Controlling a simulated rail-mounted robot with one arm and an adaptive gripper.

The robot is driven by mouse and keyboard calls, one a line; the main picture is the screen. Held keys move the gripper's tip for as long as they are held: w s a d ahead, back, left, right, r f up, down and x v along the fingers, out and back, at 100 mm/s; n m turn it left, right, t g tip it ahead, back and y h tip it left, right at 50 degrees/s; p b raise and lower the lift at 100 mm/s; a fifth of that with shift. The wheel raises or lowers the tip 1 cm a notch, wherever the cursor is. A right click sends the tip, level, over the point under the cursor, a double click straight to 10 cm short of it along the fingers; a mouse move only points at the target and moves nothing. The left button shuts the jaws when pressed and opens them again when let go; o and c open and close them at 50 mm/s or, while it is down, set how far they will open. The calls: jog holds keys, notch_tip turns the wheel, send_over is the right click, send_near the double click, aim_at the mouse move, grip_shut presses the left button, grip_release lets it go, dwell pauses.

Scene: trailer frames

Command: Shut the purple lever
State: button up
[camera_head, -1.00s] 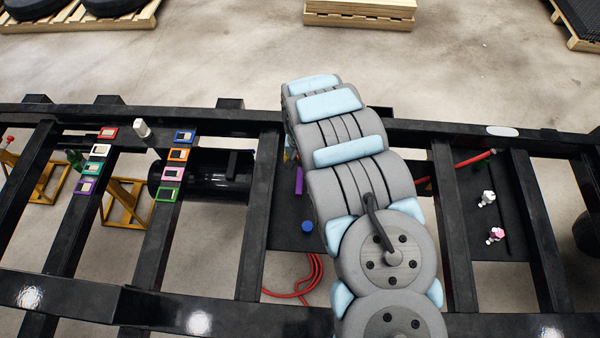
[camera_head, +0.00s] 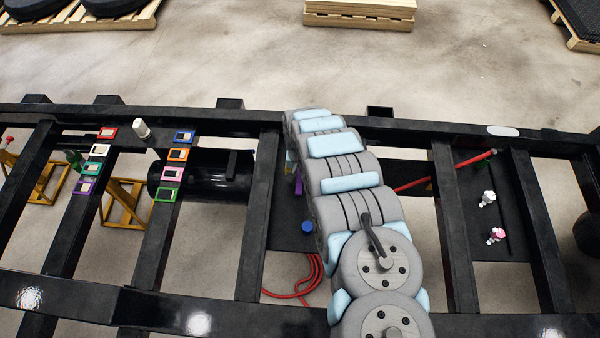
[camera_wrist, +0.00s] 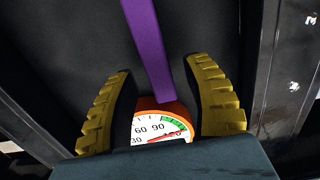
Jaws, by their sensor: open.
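The purple lever (camera_wrist: 149,50) shows in the wrist view as a long straight bar. It runs from the top edge down to an orange-rimmed gauge (camera_wrist: 160,129), and its lower end lies between my fingers in the picture. My gripper (camera_wrist: 160,88) is open, with one yellow ridged finger on each side of the lever. I see no contact between the fingers and the lever. In the head view a small part of the purple lever (camera_head: 298,186) shows left of my arm. My arm hides the rest of it and my gripper there.
Black frame beams (camera_wrist: 285,70) stand close on the right in the wrist view. A blue knob (camera_head: 307,227) and a red hose (camera_head: 300,290) are near the lever. Colored square tags (camera_head: 172,173) sit on the beams at left. White and pink fittings (camera_head: 496,234) are at right.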

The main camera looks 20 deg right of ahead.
grip_shut()
